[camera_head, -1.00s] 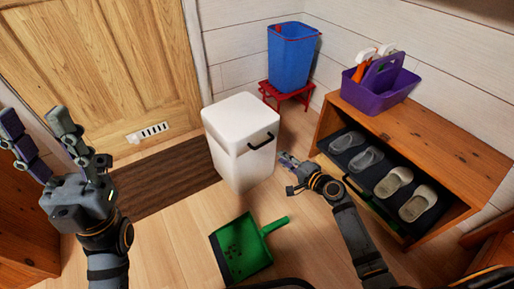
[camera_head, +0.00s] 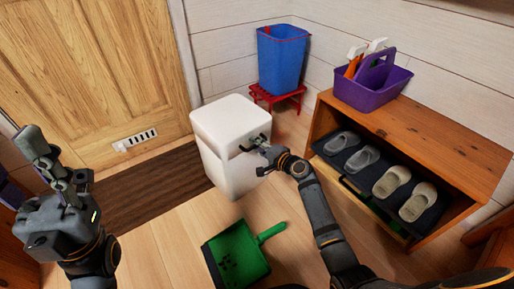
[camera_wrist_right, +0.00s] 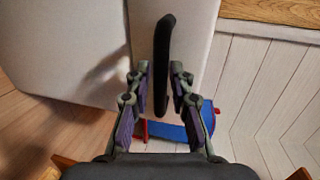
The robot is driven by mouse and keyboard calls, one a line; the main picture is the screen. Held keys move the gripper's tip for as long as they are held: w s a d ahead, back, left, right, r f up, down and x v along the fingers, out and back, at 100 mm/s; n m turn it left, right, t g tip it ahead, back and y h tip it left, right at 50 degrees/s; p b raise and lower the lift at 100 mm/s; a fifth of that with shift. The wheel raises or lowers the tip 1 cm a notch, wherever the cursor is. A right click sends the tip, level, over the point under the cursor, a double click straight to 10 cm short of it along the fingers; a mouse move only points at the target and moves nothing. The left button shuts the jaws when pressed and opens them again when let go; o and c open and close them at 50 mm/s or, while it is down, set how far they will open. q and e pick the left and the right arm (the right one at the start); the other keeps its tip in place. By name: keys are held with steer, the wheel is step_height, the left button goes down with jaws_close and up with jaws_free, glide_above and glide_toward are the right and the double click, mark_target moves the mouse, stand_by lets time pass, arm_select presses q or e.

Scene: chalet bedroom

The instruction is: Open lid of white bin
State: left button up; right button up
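The white bin (camera_head: 222,168) stands upright on the floor in the middle of the head view, its lid (camera_head: 230,119) shut. A dark handle (camera_wrist_right: 162,65) is on the lid's front; my right gripper partly covers it in the head view. My right gripper (camera_head: 257,146) is at this handle. In the right wrist view, its fingers (camera_wrist_right: 162,98) are apart, with the handle's near end between them and a gap visible on each side. My left gripper (camera_head: 24,163) is at the left edge of the head view, empty, with its fingers apart, away from the bin.
A green dustpan (camera_head: 237,257) lies on the floor in front of the bin. A blue bucket (camera_head: 281,62) on a red stool (camera_head: 277,96) stands behind. A wooden shoe bench (camera_head: 437,140) with a purple caddy (camera_head: 371,92) is right. A brown mat (camera_head: 145,188) lies left.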

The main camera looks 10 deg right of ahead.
jaws_close()
stand_by(0.3)
